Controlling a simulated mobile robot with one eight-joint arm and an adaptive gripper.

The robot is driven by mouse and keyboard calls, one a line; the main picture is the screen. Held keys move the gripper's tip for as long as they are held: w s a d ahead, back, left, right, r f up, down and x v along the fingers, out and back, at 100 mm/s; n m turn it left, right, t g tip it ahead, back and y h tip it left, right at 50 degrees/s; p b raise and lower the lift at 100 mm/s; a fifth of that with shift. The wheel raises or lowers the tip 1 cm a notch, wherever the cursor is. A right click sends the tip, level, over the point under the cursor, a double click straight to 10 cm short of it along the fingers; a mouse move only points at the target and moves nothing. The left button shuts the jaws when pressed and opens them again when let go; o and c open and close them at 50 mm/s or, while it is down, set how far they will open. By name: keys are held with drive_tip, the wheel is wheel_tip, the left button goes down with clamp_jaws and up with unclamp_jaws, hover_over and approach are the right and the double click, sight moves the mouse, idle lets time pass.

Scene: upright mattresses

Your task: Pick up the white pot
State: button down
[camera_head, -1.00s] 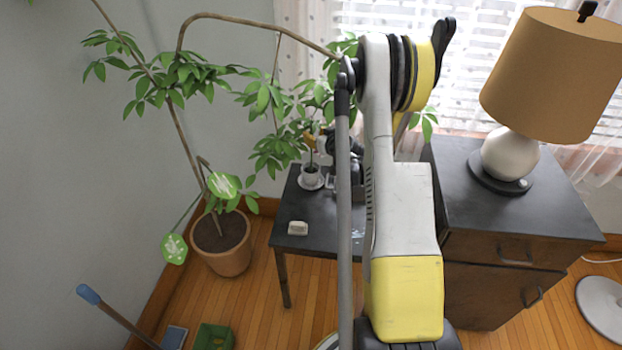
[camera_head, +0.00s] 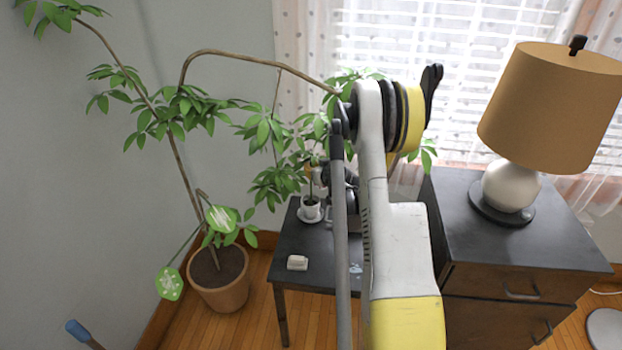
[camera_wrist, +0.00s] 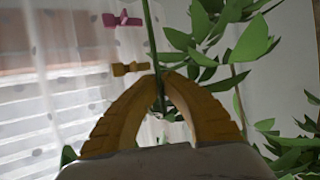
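The white pot (camera_head: 311,207) stands upright on a white saucer (camera_head: 311,217) at the back left of a small dark table (camera_head: 302,240). It holds a plant with a thin green stem. My gripper (camera_wrist: 162,76) has yellow fingers that arch together, their tips closed in around the stem (camera_wrist: 151,35). Part of the white pot (camera_wrist: 170,131) shows between the fingers in the wrist view; they do not touch it there. In the head view my gripper is a small patch just above the pot, partly hidden by my arm.
A white block (camera_head: 297,263) lies on the small table. A dark cabinet (camera_head: 535,245) with a lamp (camera_head: 510,186) stands to the right. A large potted plant (camera_head: 220,280) stands left, its leaves spreading near the table. Curtains and a window are behind.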

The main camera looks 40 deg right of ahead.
sight(311, 157)
drive_tip(key=shift+r+p, duration=1)
drive_tip(key=shift+r, duration=0.9)
drive_tip(key=s+d+r+p, duration=0.4)
drive_tip(key=s+d+r, duration=0.2)
drive_tip(key=s, duration=0.4)
drive_tip(key=shift+r, duration=0.55)
drive_tip(key=shift+d, duration=0.1)
